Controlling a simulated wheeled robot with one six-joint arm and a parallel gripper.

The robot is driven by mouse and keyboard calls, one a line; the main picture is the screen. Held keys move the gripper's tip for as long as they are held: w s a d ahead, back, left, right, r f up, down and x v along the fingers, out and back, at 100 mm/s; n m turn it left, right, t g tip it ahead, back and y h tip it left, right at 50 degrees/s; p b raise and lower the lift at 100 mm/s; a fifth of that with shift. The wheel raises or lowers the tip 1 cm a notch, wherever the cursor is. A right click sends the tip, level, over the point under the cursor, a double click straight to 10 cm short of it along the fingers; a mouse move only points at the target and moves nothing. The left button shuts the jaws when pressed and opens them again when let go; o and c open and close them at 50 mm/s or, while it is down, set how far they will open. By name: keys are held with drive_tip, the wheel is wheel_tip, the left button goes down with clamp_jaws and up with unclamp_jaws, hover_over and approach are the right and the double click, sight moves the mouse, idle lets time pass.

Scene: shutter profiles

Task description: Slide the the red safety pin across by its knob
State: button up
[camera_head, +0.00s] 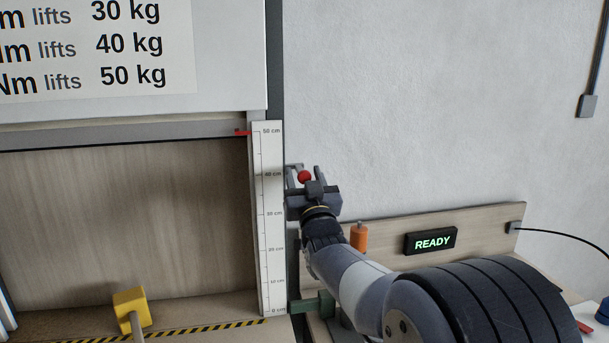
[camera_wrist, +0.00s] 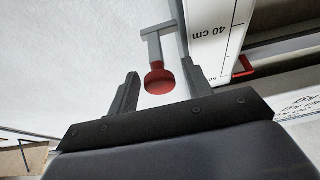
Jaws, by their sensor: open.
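The red knob (camera_head: 304,176) of the safety pin sits beside the white height scale, near its 40 cm mark. In the wrist view the red knob (camera_wrist: 159,80) hangs at the end of a grey bracket (camera_wrist: 158,38), with a short red piece of the pin above it. My gripper (camera_head: 305,172) is open, and its two fingers stand on either side of the knob. How deep the knob lies between the fingers is hard to tell.
The white scale (camera_head: 267,220) and its dark post stand just left of my gripper. A red pointer (camera_head: 242,132) is near 50 cm. An orange cylinder (camera_head: 358,237), a READY display (camera_head: 430,241) and a yellow block (camera_head: 130,308) are lower down. Bare wall lies right of my gripper.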

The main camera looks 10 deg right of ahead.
clamp_jaws()
idle(0.5)
